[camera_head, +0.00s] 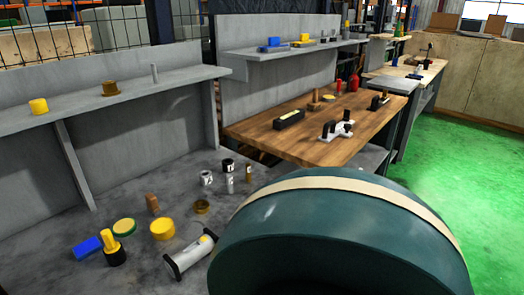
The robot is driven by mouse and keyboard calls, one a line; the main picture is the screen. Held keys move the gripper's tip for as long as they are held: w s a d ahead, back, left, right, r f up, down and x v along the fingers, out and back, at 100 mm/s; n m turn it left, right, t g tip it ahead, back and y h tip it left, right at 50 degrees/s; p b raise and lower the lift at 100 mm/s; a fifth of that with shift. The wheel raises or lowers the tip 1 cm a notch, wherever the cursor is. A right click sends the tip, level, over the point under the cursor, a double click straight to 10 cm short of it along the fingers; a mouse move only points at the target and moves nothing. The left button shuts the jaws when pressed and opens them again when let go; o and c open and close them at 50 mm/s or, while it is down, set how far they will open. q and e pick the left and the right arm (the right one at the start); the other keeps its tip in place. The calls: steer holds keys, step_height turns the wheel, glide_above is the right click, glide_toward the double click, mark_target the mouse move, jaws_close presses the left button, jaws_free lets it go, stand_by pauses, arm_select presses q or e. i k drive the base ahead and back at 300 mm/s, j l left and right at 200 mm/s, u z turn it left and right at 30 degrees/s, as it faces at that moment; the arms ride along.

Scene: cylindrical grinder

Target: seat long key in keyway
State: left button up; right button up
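I cannot make out a long key or a keyway among the small parts in view. Neither of my grippers shows in this view. A large dark teal rounded body (335,245) with a cream band fills the lower right and hides part of the bench and floor behind it. I cannot tell whether it belongs to the grinder.
The grey bench (65,218) holds a blue block (88,248), a yellow-and-black part (113,250), a yellow cylinder (162,229), a white-handled part (190,256) and several small metal cylinders. Behind stand a wooden bench (290,148) and grey shelves (130,97). Green floor (460,185) is clear at right.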

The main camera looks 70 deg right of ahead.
mark_target(205, 243)
steer(key=z, duration=2.1)
